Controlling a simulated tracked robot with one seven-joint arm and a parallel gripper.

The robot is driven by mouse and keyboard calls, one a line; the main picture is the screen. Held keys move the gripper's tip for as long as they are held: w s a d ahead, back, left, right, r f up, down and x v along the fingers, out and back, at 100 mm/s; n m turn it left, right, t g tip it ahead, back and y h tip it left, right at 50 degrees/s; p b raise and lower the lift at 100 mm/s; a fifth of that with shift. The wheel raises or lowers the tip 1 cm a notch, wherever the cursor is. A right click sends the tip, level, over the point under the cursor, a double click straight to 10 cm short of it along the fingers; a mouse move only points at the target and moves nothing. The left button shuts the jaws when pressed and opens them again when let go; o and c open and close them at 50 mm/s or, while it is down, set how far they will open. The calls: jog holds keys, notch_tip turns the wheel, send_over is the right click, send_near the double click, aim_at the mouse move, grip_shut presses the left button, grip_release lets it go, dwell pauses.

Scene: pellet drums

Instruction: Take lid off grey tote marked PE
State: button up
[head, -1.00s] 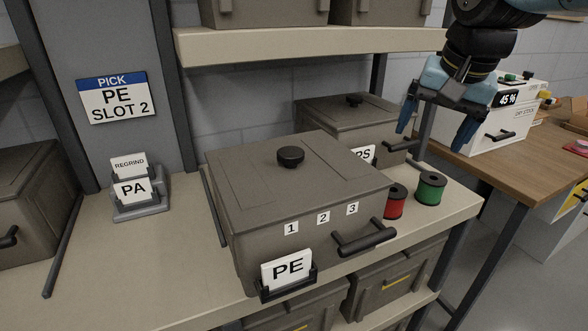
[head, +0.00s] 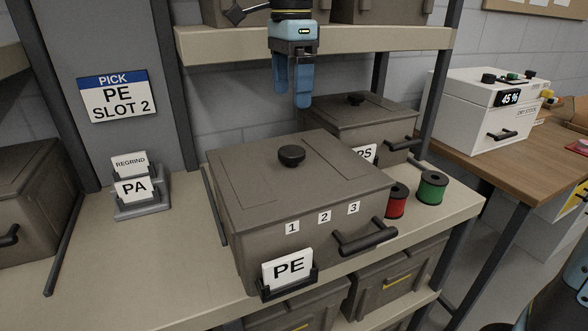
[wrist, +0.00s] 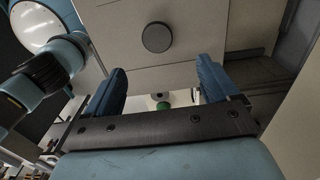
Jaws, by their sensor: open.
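The grey-brown tote marked PE (head: 300,235) stands on the shelf, with a white PE card in a holder on its front and the numbers 1, 2, 3 above. Its flat lid (head: 245,180) is on, with a round black knob (head: 291,156) at the middle. The knob also shows in the wrist view (wrist: 157,37), beyond the fingertips. My gripper (head: 294,103) points down above the knob and toward the back, clear of it. Its blue fingers are apart with nothing between them; the wrist view shows both fingers (wrist: 165,82).
A second tote marked PS (head: 362,125) stands close behind. Red (head: 396,201) and green (head: 431,188) spools stand to the right. An upper shelf edge (head: 400,40) runs behind my gripper. A PA card stand (head: 140,195) is at left, with clear shelf before it.

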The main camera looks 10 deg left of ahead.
aim_at(292, 150)
notch_tip(292, 150, down, 12)
jog(key=shift+s+r, duration=0.15)
dwell(0.5)
grip_shut()
dwell(0.8)
